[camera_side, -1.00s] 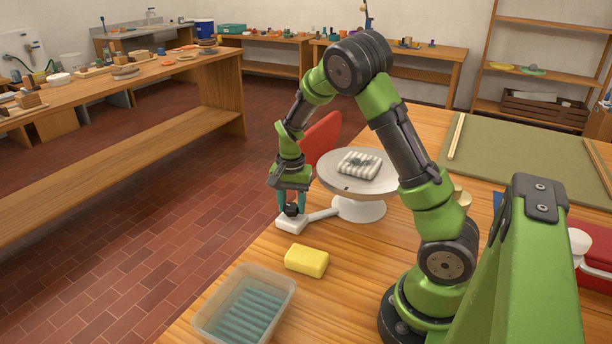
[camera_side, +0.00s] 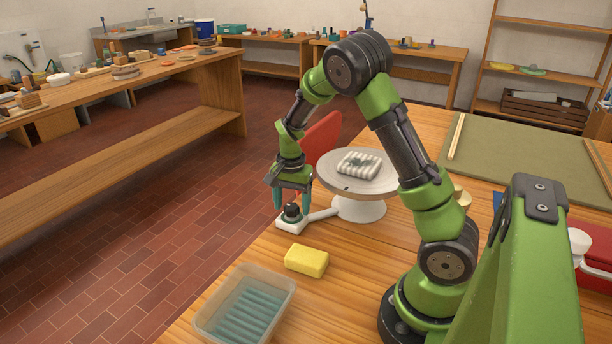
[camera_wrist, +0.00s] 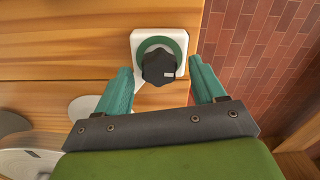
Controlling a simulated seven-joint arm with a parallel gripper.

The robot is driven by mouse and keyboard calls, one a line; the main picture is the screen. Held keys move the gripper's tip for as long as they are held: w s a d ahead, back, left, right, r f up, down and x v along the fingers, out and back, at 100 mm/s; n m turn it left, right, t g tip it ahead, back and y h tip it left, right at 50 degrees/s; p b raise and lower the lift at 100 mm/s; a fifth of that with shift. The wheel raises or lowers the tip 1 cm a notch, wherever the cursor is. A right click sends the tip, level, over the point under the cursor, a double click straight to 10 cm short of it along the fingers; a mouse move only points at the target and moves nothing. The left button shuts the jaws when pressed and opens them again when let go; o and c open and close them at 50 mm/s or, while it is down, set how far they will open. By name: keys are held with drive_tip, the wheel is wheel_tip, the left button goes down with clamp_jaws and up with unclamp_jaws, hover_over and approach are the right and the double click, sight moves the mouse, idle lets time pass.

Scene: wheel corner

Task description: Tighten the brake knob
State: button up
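The brake knob (camera_side: 291,212) is a small black lobed knob on a white base (camera_side: 283,226) near the table's edge. In the wrist view the knob (camera_wrist: 159,67) sits over a green ring on the white base (camera_wrist: 182,38). My gripper (camera_side: 292,209) has teal fingers spread apart at either side of the knob, just above it. In the wrist view the open fingers (camera_wrist: 157,75) stand clear of the knob, with gaps on both sides. A white arm joins the base to the round grey-white wheel (camera_side: 333,180) on its pedestal.
A yellow sponge (camera_side: 307,260) and a clear tub (camera_side: 285,290) with ribbed teal contents are in front. The table edge and brick floor are close on the left.

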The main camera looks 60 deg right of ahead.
sight(292, 205)
wheel_tip(292, 205, up, 17)
idle(0.7)
drive_tip(key=shift+f, duration=0.1)
drive_tip(key=s+a+r+n+t+y, duration=0.1)
drive_tip(key=s+a+n+t, duration=0.2)
drive_tip(key=s+a+n, duration=0.3)
drive_tip(key=s+a+r+n+t+y, duration=0.1)
drive_tip(key=s+a+n+t, duration=0.3)
drive_tip(key=s+a, duration=0.4)
drive_tip(key=a+r+n, duration=0.1)
drive_tip(key=a, duration=0.3)
drive_tip(key=shift+n, duration=0.4)
